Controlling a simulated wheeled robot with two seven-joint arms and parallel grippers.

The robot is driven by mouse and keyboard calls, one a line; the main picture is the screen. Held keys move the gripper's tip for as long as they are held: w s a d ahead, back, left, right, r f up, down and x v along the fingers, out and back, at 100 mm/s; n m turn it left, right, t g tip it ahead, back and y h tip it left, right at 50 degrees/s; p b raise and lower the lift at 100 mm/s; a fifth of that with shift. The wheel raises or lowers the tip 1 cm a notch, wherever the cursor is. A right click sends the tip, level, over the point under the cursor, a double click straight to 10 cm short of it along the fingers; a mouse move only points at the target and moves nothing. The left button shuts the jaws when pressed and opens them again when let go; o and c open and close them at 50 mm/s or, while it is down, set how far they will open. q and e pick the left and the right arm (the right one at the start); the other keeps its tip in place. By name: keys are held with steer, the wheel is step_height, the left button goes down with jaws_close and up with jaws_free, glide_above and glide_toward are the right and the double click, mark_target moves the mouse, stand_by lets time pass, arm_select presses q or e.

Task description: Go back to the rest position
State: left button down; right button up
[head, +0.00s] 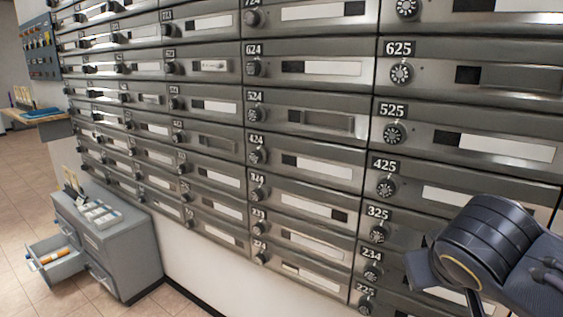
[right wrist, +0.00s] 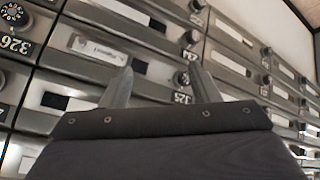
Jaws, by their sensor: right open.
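My right arm reaches in at the lower right of the head view, in front of the mailbox wall (head: 318,122). In the right wrist view my right gripper (right wrist: 160,84) shows two grey fingers spread apart with nothing between them. The fingers point toward the mailbox fronts (right wrist: 92,92), which look tilted in that view. Whether the fingertips touch the wall is hard to tell. My left gripper is not in view.
Mailboxes with round dials and number plates fill most of the head view. A grey cabinet (head: 128,252) stands at the lower left with an open drawer (head: 62,268) holding an orange item. A wooden ledge (head: 38,117) is farther back. The tiled floor at left is partly clear.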

steer(key=s+a+f+m+g+y, duration=0.25)
steer(key=s+f+y, duration=0.45)
steer(key=s+f, duration=1)
step_height(320, 180, up, 25)
steer(key=w+a+p, duration=0.1)
steer(key=w+p, duration=0.1)
steer(key=p, duration=2.5)
steer(key=shift+r+n, duration=0.15)
steer(key=shift+n, duration=0.2)
steer(key=shift+c, duration=0.3)
